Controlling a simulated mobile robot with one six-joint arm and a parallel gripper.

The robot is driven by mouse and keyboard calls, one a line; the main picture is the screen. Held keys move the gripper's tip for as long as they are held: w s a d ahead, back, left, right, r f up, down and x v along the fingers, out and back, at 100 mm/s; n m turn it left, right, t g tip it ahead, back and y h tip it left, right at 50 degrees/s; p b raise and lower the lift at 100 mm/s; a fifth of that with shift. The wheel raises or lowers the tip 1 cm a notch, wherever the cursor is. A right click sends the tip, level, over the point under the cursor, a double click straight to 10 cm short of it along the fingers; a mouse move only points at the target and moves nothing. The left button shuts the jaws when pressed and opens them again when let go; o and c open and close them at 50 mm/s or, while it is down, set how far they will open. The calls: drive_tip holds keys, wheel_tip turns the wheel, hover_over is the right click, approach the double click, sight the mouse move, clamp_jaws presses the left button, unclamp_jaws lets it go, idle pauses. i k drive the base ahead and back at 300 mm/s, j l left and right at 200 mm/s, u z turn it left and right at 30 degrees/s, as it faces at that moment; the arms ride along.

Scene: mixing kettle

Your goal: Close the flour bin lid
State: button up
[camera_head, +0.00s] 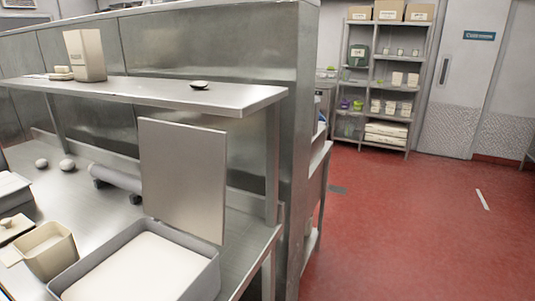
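The flour bin (207,281) is a grey rectangular container at the bottom of the view, on the steel counter. White flour (138,272) fills much of it, and its front is cut off by the picture edge. A flat grey lid panel (183,180) stands nearly upright at the bin's back edge, so the bin is open. Its hinge side is at the bottom, close to the bin's rear rim. My gripper is not in view.
A beige container (55,255) stands left of the bin. A grey roller-like object (118,177) and round dough-like pieces (67,165) lie behind. A steel shelf (180,94) overhangs behind the lid. Red floor (420,225) is clear at right.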

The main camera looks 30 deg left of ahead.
sight(183, 167)
drive_tip(key=i+u, duration=0.25)
drive_tip(key=u, duration=0.2)
drive_tip(key=i+l+u, duration=0.1)
drive_tip(key=i+u, duration=0.15)
drive_tip(key=u, duration=0.2)
drive_tip(key=i+l+u, duration=0.2)
drive_tip(key=u, duration=0.25)
drive_tip(key=i+l+u, duration=0.2)
drive_tip(key=u, duration=0.2)
drive_tip(key=i+l+u, duration=0.1)
drive_tip(key=l+u, duration=0.35)
drive_tip(key=i+l+u, duration=0.1)
drive_tip(key=l+u, duration=0.15)
drive_tip(key=u, duration=0.2)
drive_tip(key=l+u, duration=0.75)
drive_tip(key=u, duration=0.15)
drive_tip(key=l+u, duration=0.45)
drive_tip(key=l, duration=0.3)
drive_tip(key=k, duration=0.05)
